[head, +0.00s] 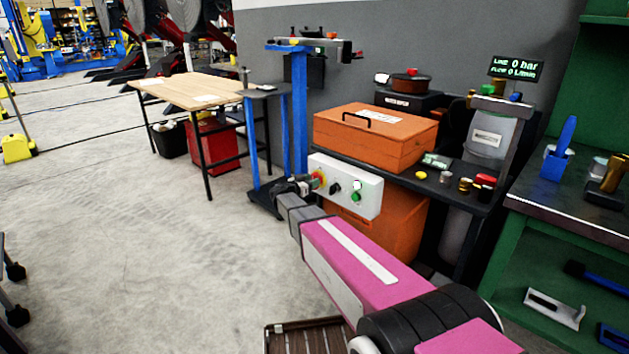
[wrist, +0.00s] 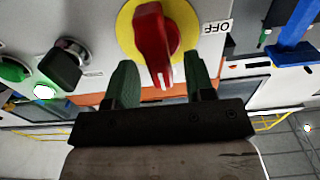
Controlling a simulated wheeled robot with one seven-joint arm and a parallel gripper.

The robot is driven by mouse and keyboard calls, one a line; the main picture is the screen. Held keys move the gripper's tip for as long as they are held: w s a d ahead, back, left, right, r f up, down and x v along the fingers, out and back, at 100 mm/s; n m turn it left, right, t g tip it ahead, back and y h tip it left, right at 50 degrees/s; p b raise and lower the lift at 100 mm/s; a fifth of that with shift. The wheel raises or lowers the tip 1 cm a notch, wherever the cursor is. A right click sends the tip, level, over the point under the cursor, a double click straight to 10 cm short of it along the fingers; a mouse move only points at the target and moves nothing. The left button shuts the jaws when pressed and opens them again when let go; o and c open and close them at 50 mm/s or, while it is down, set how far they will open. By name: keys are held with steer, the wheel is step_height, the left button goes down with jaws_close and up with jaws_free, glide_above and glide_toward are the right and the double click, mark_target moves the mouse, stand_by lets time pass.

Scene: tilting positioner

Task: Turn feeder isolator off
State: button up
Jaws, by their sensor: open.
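The feeder isolator is a red rotary handle on a yellow disc (wrist: 154,25), with its grip pointing down in the wrist view. An upside-down OFF label (wrist: 217,27) is to the right of the disc. In the head view the isolator (head: 319,177) is on the left end of a white control box (head: 367,190). My gripper (wrist: 161,82) is open, one finger on each side of the grip's lower end, with gaps showing. In the head view my gripper (head: 304,186) is at the box's left end, its fingers hard to make out.
Beside the isolator on the panel are a black selector knob (wrist: 66,62) and a green button (wrist: 14,71). An orange case (head: 385,143) stands on the bench behind the box. A blue stand (head: 299,110) is close behind my gripper. Open floor (head: 150,230) lies left.

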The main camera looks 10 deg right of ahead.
steer(key=shift+x, duration=1.1)
jaws_close()
